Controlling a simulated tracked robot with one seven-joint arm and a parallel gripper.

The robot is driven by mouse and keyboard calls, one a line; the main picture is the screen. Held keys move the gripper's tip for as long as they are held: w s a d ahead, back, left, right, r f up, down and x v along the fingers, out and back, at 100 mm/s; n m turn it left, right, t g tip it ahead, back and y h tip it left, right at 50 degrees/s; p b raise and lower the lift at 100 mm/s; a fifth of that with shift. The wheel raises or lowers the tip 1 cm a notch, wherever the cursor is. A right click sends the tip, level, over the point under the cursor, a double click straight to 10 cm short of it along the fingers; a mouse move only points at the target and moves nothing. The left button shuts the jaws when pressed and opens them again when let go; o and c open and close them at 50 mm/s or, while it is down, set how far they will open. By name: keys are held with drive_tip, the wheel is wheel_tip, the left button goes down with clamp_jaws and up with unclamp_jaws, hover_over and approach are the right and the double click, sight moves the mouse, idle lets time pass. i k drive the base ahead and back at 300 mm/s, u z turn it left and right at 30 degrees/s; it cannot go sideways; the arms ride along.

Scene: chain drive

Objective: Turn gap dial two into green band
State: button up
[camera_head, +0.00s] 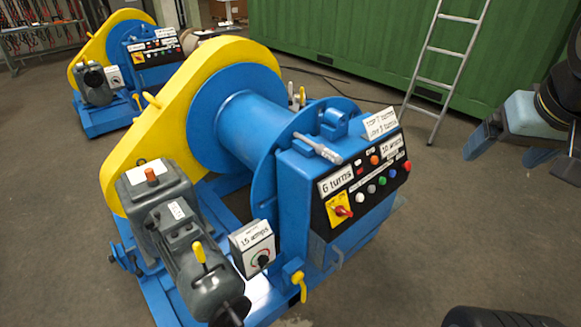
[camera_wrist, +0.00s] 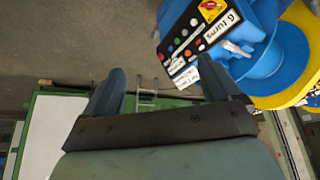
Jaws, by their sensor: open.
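Nothing in view is legibly marked as gap dial two. A small box with a black-knobbed dial (camera_head: 263,260) and red and green arc marks sits low on the front of the near blue and yellow winch (camera_head: 240,105), under a "15 amps" label. The pointer's exact place is too small to read. A similar dial box (camera_head: 115,83) shows on the far machine. My gripper (camera_head: 537,158) is at the right edge of the head view, away from the winch. In the wrist view my gripper (camera_wrist: 160,70) is open, with nothing between its fingers.
The control panel (camera_head: 372,180) carries coloured buttons, a red switch on yellow, and a "6 turns" label; it also shows upside down in the wrist view (camera_wrist: 187,45). A ladder (camera_head: 440,75) leans on a green container (camera_head: 350,40).

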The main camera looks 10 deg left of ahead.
sight(263, 260)
drive_tip(key=z, duration=1.35)
drive_tip(key=k, duration=0.2)
drive_tip(key=u, duration=5.4)
drive_tip(key=k, duration=0.1)
drive_tip(key=z, duration=2.75)
drive_tip(key=i, duration=0.6)
drive_tip(key=z, duration=0.2)
drive_tip(key=k, duration=0.45)
drive_tip(key=u, duration=0.05)
